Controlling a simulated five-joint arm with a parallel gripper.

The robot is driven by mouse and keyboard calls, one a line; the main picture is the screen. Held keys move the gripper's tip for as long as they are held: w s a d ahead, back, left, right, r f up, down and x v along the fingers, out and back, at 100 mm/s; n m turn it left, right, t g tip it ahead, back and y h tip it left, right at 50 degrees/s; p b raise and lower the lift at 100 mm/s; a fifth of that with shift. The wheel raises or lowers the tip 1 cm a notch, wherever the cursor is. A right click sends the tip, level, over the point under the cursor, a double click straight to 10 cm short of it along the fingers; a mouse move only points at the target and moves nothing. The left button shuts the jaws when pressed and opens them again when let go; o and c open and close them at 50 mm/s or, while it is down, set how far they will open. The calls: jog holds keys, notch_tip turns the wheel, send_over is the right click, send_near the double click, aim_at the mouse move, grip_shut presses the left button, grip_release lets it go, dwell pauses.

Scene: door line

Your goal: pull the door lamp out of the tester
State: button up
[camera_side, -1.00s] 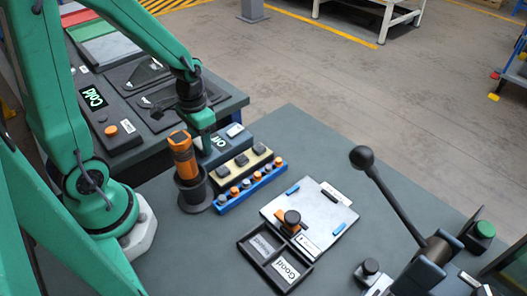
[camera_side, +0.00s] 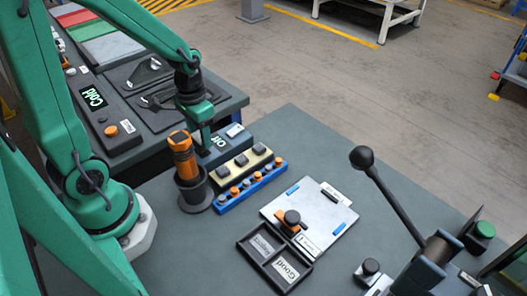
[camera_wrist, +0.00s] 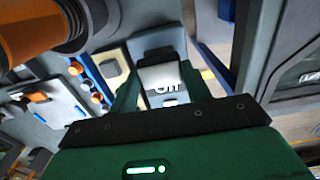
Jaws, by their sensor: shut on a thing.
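The tester (camera_side: 226,148) is a blue-grey box at the back edge of the bench, with a display reading "Off". My gripper (camera_side: 204,146) points down at its left part in the side view. In the wrist view my gripper (camera_wrist: 160,72) has its green fingers shut on the door lamp (camera_wrist: 157,56), a small piece with a dark top. The "Off" display shows just below it. The fingers hide the lamp in the side view, and I cannot tell whether it still sits in its socket.
An orange tool in a dark round holder (camera_side: 195,196) stands close left of the tester. A yellow rack (camera_side: 240,166) with dark-capped pieces and a blue rack (camera_side: 250,188) lie in front. A two-part tray (camera_side: 247,243), a white plate (camera_side: 325,208) and a lever press (camera_side: 432,255) stand nearer.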

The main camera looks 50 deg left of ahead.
jog(key=shift+r, duration=2.25)
